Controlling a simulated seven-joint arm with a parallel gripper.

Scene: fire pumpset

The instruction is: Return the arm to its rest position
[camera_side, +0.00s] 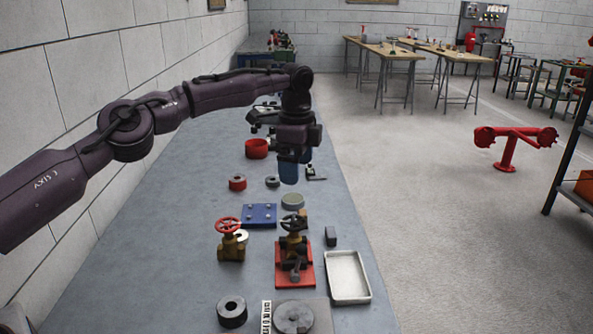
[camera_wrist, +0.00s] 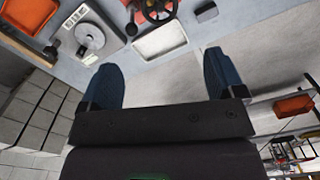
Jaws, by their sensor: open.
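My gripper (camera_side: 290,172) hangs from my outstretched arm above the grey workbench (camera_side: 180,230) in the side view, its blue fingers pointing down. In the wrist view my gripper (camera_wrist: 163,85) shows two blue fingers spread wide apart with nothing between them. It is clear of the bench items, though its exact height above the bench is hard to tell. Below and nearer the camera, a brass valve with a dark handwheel (camera_side: 294,240) stands on a red plate (camera_side: 306,270). The wheel also shows at the top of the wrist view (camera_wrist: 158,8).
A brass valve with a red handwheel (camera_side: 229,238), a blue plate (camera_side: 260,215), a white tray (camera_side: 347,278) and a dark ring (camera_side: 232,311) lie on the bench. A red cup (camera_side: 256,148) stands left of my gripper. A block wall (camera_side: 100,80) runs along the left.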

